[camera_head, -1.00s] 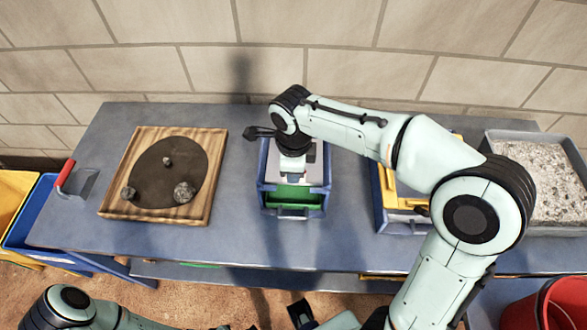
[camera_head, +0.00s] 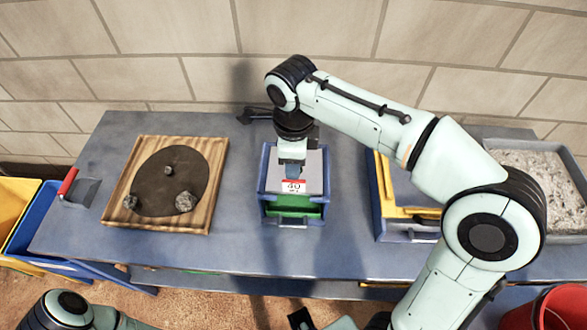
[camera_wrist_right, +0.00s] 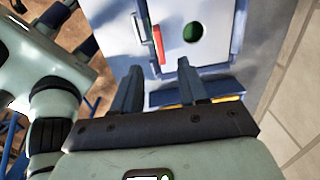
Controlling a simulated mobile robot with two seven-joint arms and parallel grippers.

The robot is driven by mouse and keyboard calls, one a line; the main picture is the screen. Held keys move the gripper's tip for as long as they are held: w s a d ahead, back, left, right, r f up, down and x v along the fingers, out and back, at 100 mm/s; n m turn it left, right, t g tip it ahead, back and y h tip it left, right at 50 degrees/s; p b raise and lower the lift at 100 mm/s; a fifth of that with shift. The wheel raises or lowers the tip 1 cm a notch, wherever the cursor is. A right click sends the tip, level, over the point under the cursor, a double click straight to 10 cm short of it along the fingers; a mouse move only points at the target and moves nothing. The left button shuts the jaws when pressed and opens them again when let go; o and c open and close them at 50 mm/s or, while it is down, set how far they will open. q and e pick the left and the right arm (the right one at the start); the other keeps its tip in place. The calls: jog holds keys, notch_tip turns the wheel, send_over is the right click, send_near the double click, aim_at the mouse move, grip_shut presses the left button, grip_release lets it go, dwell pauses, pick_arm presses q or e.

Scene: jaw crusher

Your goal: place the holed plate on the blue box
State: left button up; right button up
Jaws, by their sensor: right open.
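The blue box (camera_head: 265,205) stands mid-table, with green showing in its front part. The grey holed plate (camera_head: 314,165) lies over the box top; a white and red label marked 40 (camera_head: 293,186) shows at its front. In the right wrist view the plate (camera_wrist_right: 214,50) has a round hole with green seen through it. My right gripper (camera_head: 291,173) is above the plate, pointing down. In the wrist view its two fingers (camera_wrist_right: 158,78) are apart with nothing held between them. Whether the plate sits fully flat is hard to tell.
A wooden board (camera_head: 211,190) with a dark round patch and several stones lies left. A red-handled scoop (camera_head: 68,181) is at the left edge. A blue and yellow container (camera_head: 385,190) and a tray of gravel (camera_head: 540,180) stand right. The wall is behind.

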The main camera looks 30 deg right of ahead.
jog(key=shift+s+r, duration=0.1)
jog(key=shift+r, duration=1.6)
jog(key=shift+a, duration=0.1)
